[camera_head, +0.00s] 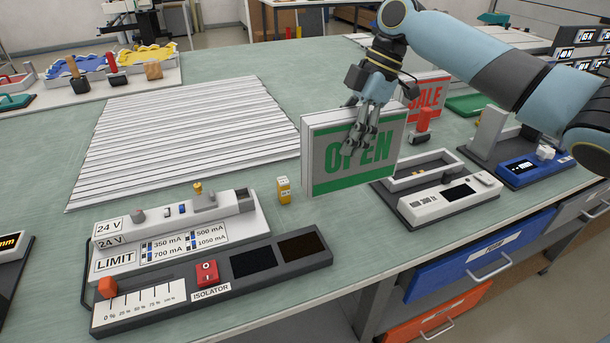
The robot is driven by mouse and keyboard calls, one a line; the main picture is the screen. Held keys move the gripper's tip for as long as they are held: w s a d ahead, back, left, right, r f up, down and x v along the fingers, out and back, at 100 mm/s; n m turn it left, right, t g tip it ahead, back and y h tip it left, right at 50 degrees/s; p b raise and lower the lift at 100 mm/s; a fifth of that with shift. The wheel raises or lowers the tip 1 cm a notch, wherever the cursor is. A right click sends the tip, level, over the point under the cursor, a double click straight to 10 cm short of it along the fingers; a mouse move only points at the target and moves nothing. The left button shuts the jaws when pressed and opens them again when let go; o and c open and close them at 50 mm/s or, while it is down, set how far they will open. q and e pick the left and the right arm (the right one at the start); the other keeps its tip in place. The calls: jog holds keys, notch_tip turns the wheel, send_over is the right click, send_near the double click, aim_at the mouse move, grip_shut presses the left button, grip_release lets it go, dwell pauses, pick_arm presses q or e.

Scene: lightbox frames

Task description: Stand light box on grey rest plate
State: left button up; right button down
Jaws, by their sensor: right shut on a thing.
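The light box (320,176), a white-edged panel with green "OPEN" lettering and a green band, is upright and slightly tilted in the middle of the bench. My right gripper (361,140) comes down from above and is shut on its upper part, with the fingers across the front face. Whether its lower edge touches the bench is unclear. A grey flat base with an upright grey plate (489,133) stands to the right; I cannot tell whether this is the grey rest plate. My left gripper is out of view.
A white tray fixture (450,198) is right of the light box. A red "SALE" box (430,88) stands behind. A control panel (210,262) and a small yellow block (283,190) are in front left. A ribbed white sheet (185,135) covers the left-middle bench.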

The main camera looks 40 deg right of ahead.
jog(key=p, duration=0.1)
send_over(306, 191)
jog(key=d, duration=0.2)
jog(key=f, duration=0.3)
jog(key=shift+w+f, duration=0.2)
jog(key=shift+f, duration=0.2)
notch_tip(306, 191, down, 3)
jog(key=shift+f+p, duration=0.1)
jog(key=shift+p, duration=0.25)
jog(key=shift+f, duration=0.45)
jog(key=c, duration=1)
grip_release()
jog(key=shift+s+f, duration=0.1)
jog(key=shift+f, duration=0.05)
jog(key=o, duration=0.4)
